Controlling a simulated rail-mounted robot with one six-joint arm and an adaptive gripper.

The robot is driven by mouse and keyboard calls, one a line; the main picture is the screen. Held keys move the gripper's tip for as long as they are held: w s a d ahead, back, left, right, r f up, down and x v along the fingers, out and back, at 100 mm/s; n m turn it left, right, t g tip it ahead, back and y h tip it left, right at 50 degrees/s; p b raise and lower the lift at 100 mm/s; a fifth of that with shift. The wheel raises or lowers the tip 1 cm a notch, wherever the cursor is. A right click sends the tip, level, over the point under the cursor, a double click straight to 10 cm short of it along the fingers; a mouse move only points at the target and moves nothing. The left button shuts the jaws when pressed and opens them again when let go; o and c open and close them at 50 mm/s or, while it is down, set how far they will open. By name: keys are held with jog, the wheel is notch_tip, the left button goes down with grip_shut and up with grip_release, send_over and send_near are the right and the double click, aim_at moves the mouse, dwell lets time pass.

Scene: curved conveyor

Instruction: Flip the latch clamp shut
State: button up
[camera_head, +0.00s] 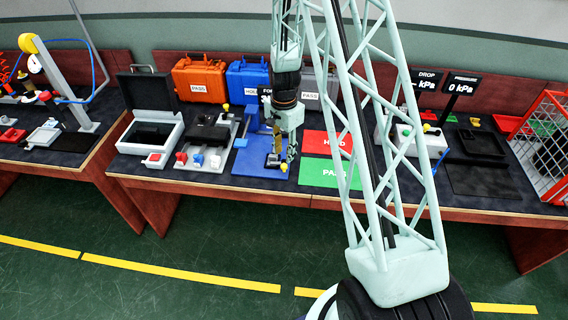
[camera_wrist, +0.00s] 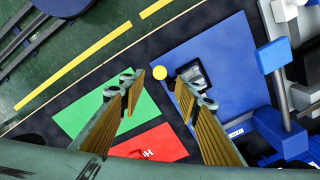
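The latch clamp (camera_wrist: 188,74) is a small dark and silver fitting on the blue base plate (camera_wrist: 230,50) in the wrist view. A yellow ball knob (camera_wrist: 159,72) shows at its left end, at the plate's edge. My gripper (camera_wrist: 157,92) is open, with its ribbed tan fingers apart and nothing visible held between them. The knob appears beyond the gap between the fingertips, and the right finger partly overlaps the clamp area. In the head view the knob (camera_head: 284,168) shows just below my gripper (camera_head: 283,153), at the plate's front edge. Contact cannot be judged.
A red HOLD mat (camera_head: 325,143) and a green PASS mat (camera_head: 329,174) lie to the right of the blue plate. A grey fixture (camera_head: 205,160) with red and blue parts stands to the left. A blue upright fixture (camera_head: 246,125) rises behind the clamp.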

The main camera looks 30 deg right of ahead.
aim_at(284, 165)
jog(key=shift+f, duration=3.4)
jog(key=shift+c, duration=0.2)
jog(key=c, duration=0.8)
